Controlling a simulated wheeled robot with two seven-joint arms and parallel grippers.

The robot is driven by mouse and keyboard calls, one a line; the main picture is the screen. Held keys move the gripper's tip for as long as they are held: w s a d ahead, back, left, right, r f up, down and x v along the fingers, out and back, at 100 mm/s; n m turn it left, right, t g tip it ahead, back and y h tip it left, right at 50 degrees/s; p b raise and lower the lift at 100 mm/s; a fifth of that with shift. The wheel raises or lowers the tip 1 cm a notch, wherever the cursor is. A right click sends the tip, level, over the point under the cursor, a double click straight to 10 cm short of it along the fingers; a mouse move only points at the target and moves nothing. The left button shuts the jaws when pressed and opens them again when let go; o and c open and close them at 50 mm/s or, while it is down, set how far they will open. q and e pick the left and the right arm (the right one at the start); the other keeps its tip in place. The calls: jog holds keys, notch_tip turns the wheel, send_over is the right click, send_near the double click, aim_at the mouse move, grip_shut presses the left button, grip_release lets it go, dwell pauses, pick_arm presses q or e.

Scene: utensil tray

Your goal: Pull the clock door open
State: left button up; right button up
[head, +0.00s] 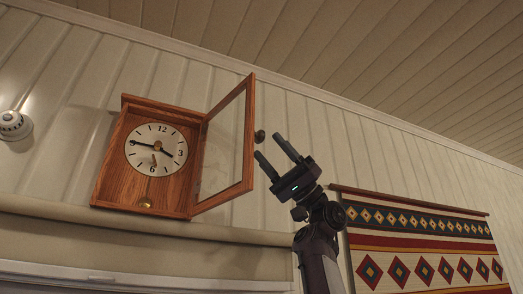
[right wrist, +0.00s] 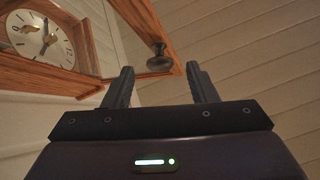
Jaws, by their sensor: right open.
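A wooden wall clock (head: 125,188) hangs at the left in the head view, with its white dial (head: 157,149) exposed. Its wood-framed glass door (head: 247,135) is hinged at the right side and stands swung out from the case. A dark round knob (head: 260,136) sits on the door's free edge; the knob also shows in the right wrist view (right wrist: 159,57). My right gripper (head: 270,149) is open and empty, just right of the knob. In the right wrist view the knob appears ahead of the fingers (right wrist: 163,84), with no clear contact. My left gripper is not in view.
A patterned textile (head: 420,248) hangs from a rod on the wall at the right. A round white device (head: 14,125) is on the wall at far left. A ledge (head: 130,226) runs below the clock.

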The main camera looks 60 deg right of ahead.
jog(key=v, duration=0.3)
jog(key=shift+b, duration=0.3)
